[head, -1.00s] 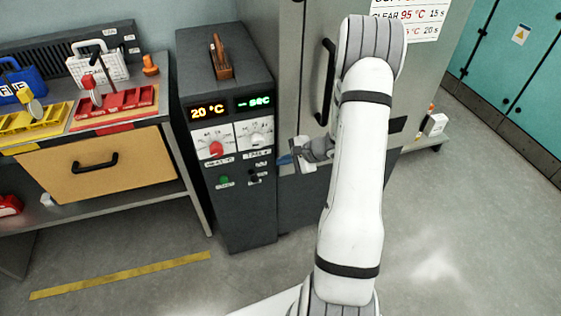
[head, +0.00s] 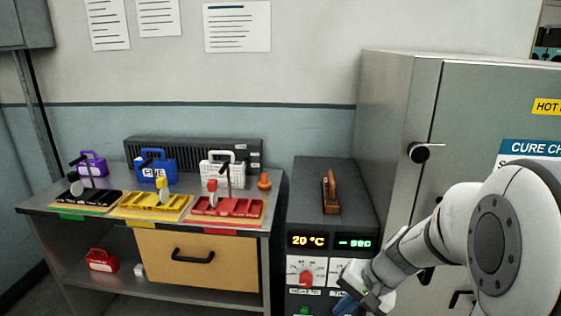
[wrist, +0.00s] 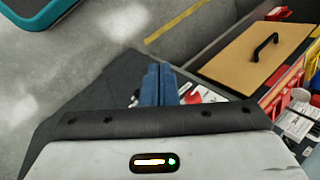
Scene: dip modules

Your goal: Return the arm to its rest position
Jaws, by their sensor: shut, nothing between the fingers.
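My gripper (head: 345,304) is at the lower right of the head view, in front of the lower panel of the dark control box (head: 337,185). Its blue fingers also show in the wrist view (wrist: 159,84), pressed together with nothing between them. My white arm reaches in from the right edge of the head view, bent, and covers part of the grey cabinet (head: 395,150). The gripper's depth from the box panel is hard to tell.
A workbench (head: 275,200) at left holds black, yellow and red trays (head: 232,207) and several small cases, with a drawer (head: 170,270) below. Open floor (wrist: 110,60) shows in the wrist view.

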